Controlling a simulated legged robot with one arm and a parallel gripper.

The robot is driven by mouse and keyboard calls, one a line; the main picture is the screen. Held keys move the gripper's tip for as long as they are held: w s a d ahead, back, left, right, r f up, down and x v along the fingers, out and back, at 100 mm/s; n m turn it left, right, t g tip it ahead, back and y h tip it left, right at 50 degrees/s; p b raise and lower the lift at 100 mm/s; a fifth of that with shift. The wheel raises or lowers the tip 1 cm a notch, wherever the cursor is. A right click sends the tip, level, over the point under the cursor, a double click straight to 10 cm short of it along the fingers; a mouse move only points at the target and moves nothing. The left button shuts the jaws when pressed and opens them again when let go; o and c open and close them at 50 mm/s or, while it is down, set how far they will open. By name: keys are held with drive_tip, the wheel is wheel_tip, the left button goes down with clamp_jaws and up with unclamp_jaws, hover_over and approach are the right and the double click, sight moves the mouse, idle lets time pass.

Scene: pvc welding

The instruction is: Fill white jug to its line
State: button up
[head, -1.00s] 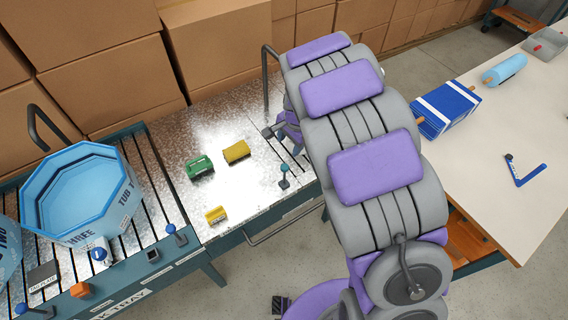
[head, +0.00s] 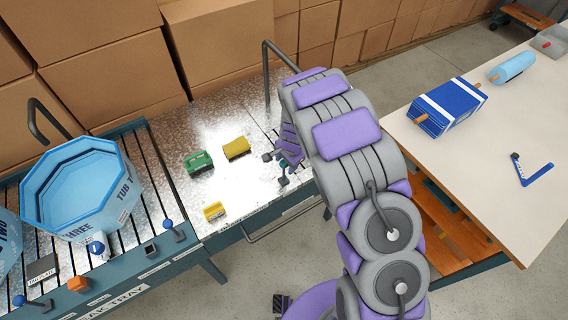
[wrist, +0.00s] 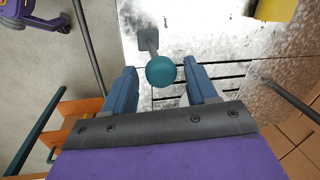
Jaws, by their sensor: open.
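I do not see a white jug in either view. My gripper (wrist: 161,68) is open, its two blue fingers on either side of a round teal knob (wrist: 161,72) on a short grey lever. The lever stands from a small grey base on the metal bench top. In the head view my gripper (head: 286,160) is at the bench's right part, partly hidden by my arm, close by the teal knob (head: 283,181).
A blue octagonal tub (head: 120,205) of water sits on the roller rack at left. Green (head: 198,162) and yellow (head: 236,148) blocks lie on the metal bench. A grey bent pipe (head: 267,80) rises behind my gripper. A pale table (head: 480,180) stands at right.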

drive_tip(key=shift+d+f, duration=0.15)
drive_tip(key=shift+f, duration=0.2)
drive_tip(key=shift+a+f, duration=0.15)
drive_tip(key=shift+a, duration=0.7)
drive_tip(key=shift+c, duration=1.4)
drive_tip(key=shift+d, duration=0.5)
drive_tip(key=c, duration=0.4)
drive_tip(key=shift+a, duration=0.15)
clamp_jaws()
